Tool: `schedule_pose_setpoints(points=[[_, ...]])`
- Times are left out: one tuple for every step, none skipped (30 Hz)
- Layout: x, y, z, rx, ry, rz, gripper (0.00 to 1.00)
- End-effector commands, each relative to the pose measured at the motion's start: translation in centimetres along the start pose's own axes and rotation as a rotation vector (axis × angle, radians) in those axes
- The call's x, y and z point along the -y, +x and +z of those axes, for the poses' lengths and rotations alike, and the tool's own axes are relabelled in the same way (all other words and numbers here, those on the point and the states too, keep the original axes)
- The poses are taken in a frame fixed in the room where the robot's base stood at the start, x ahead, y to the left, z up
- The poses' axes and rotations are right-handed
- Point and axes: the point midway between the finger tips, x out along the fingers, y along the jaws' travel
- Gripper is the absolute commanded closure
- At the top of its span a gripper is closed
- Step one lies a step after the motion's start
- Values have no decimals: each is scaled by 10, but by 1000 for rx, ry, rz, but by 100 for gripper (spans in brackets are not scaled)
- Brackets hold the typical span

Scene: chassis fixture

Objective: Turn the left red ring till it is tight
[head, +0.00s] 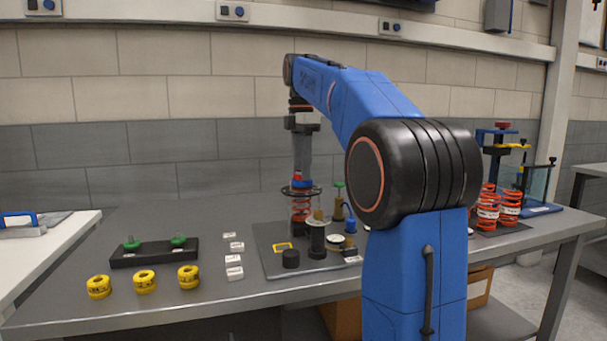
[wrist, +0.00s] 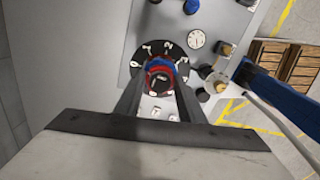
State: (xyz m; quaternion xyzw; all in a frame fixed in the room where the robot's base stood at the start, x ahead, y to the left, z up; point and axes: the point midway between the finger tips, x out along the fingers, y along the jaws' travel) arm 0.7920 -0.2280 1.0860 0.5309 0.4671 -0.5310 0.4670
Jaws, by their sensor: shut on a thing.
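A red ring (wrist: 150,78) with blue beside it shows between my fingers in the wrist view, above a black disc (wrist: 139,57) with white numerals. In the head view, small red and blue parts (head: 298,177) show at my fingertips, on top of an upright red coil spring (head: 300,207). My gripper (wrist: 160,82) points down and is shut on the red ring; it also shows in the head view (head: 302,178). The fingers hide part of the ring, and I cannot tell how tight it is.
A grey plate (head: 278,266) under the spring carries several posts, a black cylinder (head: 291,258) and dials. Yellow rings (head: 145,281), white blocks (head: 234,260) and a black holder with green knobs (head: 154,252) lie left. More red springs (head: 487,208) stand at right behind my arm.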

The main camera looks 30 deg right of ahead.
Motion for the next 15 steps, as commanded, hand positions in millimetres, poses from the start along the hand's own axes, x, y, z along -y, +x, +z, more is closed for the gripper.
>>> schedule_pose_setpoints(points=[[0, 0, 0, 0, 44, 0, 89], [0, 0, 0, 0, 74, 0, 89], [0, 0, 0, 0, 114, 0, 89], [0, 0, 0, 0, 144, 0, 89], [0, 0, 0, 0, 174, 0, 89], [0, 0, 0, 0, 215, 0, 89], [0, 0, 0, 0, 245, 0, 89], [0, 0, 0, 0, 275, 0, 89], [0, 0, 0, 0, 316, 0, 89], [0, 0, 0, 0, 346, 0, 89], [0, 0, 0, 0, 376, 0, 89], [0, 0, 0, 0, 415, 0, 89], [0, 0, 0, 0, 445, 0, 89], [0, 0, 0, 0, 476, 0, 89], [0, 0, 0, 0, 515, 0, 89]])
